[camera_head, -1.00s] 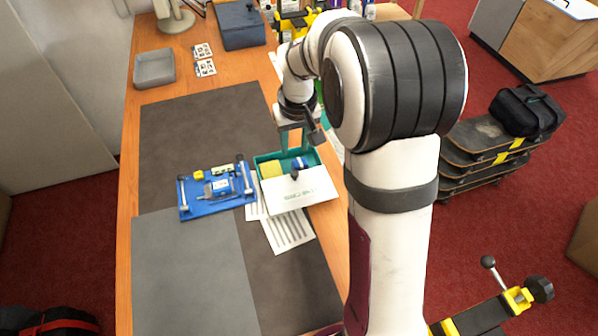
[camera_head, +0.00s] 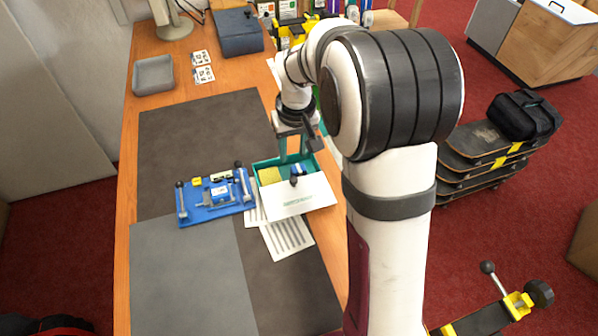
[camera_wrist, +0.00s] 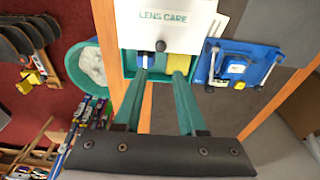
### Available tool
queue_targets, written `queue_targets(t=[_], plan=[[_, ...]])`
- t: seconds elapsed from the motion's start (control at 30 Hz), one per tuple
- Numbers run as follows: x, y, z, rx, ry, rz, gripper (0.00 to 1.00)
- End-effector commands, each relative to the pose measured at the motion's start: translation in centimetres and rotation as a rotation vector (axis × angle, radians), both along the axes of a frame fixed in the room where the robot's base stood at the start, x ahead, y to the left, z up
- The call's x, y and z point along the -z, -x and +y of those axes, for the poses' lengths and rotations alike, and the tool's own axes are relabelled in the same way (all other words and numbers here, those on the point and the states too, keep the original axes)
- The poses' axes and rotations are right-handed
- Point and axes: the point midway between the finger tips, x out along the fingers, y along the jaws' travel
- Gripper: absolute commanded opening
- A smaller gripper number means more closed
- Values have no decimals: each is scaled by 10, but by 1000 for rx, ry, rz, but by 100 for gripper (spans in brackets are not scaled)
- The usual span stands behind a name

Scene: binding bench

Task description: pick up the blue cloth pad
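A green box (camera_head: 258,164) labelled as lens care has its white lid (camera_head: 300,198) folded toward the front of the bench. Inside it are a yellow pad (camera_head: 270,175) on the left and a small blue and white piece (camera_head: 299,168), likely the blue cloth pad, on the right. A dark knob (camera_wrist: 160,46) sits close by it. My gripper (camera_head: 293,157) points down over the box's back part. In the wrist view its two green fingers (camera_wrist: 162,74) are apart with nothing held between them. The blue piece (camera_wrist: 146,60) shows near the left fingertip; contact cannot be told.
A blue board with clamps (camera_head: 214,198) lies left of the box. A striped sheet (camera_head: 288,237) lies in front of it. A grey tray (camera_head: 153,76), cards (camera_head: 203,74) and a dark blue case (camera_head: 238,33) stand farther back. The dark mat's (camera_head: 190,130) back part is clear.

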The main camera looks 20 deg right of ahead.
Motion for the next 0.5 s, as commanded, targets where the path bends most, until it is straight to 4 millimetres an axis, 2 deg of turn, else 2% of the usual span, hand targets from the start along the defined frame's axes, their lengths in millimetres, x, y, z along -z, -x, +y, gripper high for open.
queue_targets(t=[0.13,0.2,0.4,0.47,0.5], plan=[[0,0,0,0,0,0,40],[0,0,0,0,0,0,50],[0,0,0,3,0,0,50],[0,-3,-1,59,-8,6,50],[-1,-8,-3,161,-22,16,50]])
